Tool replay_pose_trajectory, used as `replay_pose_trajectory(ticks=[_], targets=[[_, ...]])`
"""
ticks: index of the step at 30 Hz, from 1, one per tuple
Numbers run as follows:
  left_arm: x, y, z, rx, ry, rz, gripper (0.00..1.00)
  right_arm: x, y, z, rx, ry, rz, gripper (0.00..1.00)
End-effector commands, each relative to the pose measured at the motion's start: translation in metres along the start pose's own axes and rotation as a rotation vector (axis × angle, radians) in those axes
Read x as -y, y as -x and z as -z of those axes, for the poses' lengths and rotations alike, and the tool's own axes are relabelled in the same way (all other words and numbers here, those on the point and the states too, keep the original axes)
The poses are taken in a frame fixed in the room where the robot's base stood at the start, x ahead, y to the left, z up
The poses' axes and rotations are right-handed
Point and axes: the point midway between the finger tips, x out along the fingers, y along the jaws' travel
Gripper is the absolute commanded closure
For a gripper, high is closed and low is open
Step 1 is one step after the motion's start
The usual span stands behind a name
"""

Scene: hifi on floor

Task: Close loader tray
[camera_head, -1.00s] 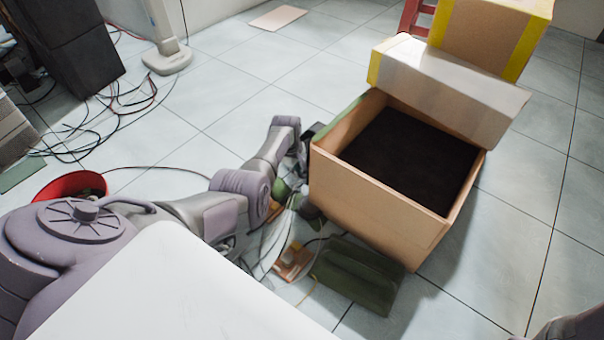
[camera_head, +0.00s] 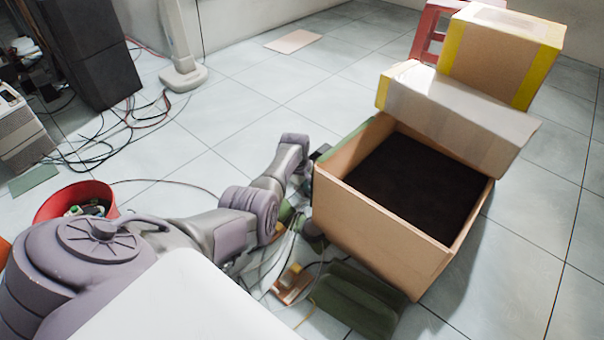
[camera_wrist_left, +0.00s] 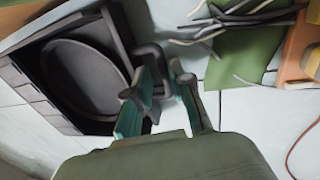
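In the left wrist view, a black tray-like part (camera_wrist_left: 84,82) with a large round recess fills the upper left, lying tilted across the picture. I take it for the loader tray. The tray cannot be made out in the head view. My right gripper is out of view.
An open cardboard box (camera_head: 375,225) with a dark inside stands right of my left arm. A dark green object (camera_head: 355,300) and loose cables lie in front of it. A red bucket (camera_head: 75,195) and speakers (camera_head: 95,50) are left.

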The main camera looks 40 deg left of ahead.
Motion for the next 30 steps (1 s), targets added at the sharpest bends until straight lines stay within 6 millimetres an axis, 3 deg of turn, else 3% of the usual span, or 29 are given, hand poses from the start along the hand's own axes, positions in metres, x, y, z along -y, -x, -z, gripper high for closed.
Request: replay_pose_trajectory(ticks=[7, 18, 24, 30], targets=[[0.0, 0.027, 0.0, -0.003, -0.001, -0.004, 0.78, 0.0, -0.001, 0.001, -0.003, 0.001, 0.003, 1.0], [-0.002, 0.097, -0.001, -0.001, 0.0, -0.007, 0.78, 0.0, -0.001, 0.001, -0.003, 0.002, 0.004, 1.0], [-0.001, 0.114, -0.001, 0.0, 0.0, -0.004, 0.78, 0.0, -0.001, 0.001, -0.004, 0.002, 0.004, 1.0], [-0.001, 0.116, -0.001, 0.001, 0.0, -0.003, 0.78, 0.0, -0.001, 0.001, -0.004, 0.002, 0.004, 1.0]])
